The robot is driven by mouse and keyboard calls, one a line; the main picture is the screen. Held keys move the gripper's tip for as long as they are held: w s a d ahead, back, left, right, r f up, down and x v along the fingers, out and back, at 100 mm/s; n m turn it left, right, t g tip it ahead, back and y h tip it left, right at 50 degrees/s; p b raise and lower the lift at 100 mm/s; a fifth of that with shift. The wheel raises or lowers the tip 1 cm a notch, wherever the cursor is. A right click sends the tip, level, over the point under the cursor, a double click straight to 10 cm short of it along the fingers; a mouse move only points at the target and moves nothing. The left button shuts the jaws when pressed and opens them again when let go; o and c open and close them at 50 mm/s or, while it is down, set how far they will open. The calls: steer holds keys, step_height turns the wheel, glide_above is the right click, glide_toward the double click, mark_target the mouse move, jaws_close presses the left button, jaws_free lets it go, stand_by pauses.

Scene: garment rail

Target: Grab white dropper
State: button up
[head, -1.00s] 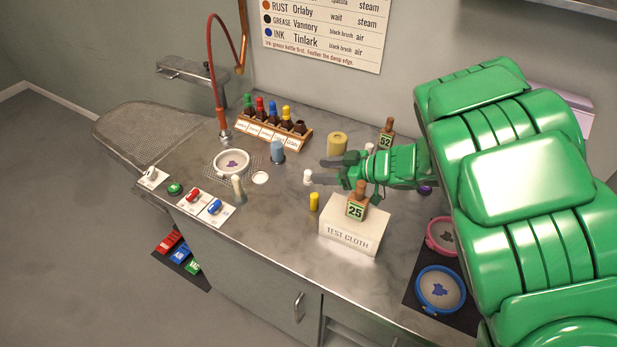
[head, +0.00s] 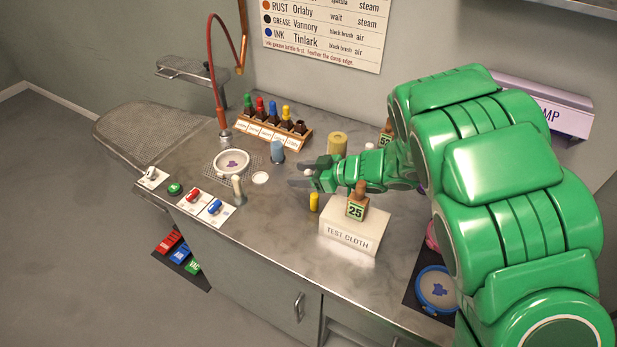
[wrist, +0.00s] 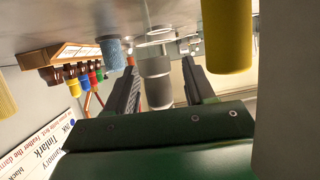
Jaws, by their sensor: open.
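The white dropper (head: 307,173) stands on the metal bench left of the test cloth block, partly hidden by my gripper. In the wrist view it shows as a pale, ribbed cylinder (wrist: 157,85) between my two dark fingers. My gripper (head: 297,176) is open, low over the bench and pointing left, with a finger on either side of the dropper. I cannot tell whether either finger touches it.
A yellow cap (head: 314,202) stands close in front of my gripper. The test cloth block (head: 350,233) carries a bottle marked 25 (head: 356,204). A tan roll (head: 337,144) stands behind.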

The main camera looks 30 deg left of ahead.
jaws_close()
steer(key=shift+r, duration=0.15)
